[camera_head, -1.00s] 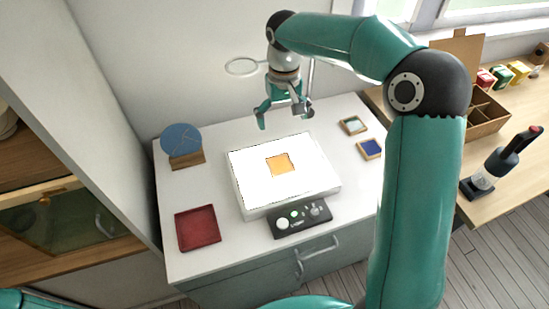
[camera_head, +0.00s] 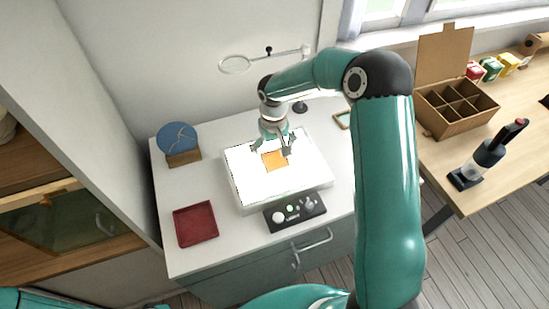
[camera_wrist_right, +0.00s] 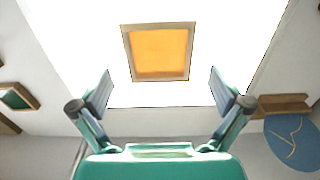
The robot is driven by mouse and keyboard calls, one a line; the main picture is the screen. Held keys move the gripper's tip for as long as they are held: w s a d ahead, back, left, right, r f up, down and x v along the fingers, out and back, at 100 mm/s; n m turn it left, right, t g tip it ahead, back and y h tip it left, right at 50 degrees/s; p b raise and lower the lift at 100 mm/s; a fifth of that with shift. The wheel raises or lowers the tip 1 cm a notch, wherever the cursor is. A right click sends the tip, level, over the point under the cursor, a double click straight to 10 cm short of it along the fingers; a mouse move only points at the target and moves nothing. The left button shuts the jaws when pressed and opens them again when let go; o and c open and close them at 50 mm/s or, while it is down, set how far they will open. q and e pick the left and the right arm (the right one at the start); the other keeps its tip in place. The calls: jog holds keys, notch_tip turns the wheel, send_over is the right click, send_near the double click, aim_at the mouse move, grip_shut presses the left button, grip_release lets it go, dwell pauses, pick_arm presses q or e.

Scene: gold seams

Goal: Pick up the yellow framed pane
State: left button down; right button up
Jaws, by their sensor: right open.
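The yellow framed pane (camera_head: 274,160) is a small orange-yellow square lying on the lit white light box (camera_head: 242,172). In the right wrist view the pane (camera_wrist_right: 160,53) shows a thin wooden frame and lies beyond the fingertips, centred between them. My right gripper (camera_head: 272,151) is open and empty, over the light box and close to the pane. Its two fingers (camera_wrist_right: 160,92) stand wide apart in the wrist view, and the pane is not between them. Of my left arm only a teal part shows at the lower left corner; its gripper is out of view.
A red tray (camera_head: 195,224), a blue disc on a wooden stand (camera_head: 180,139) and a black control panel (camera_head: 295,212) surround the light box. A framed green pane (camera_head: 342,120) lies behind my right arm. A ring magnifier (camera_head: 235,65) stands at the back.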

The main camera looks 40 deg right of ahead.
jog(key=shift+f, duration=1.1)
jog(key=c, duration=1.3)
jog(key=shift+r, duration=0.1)
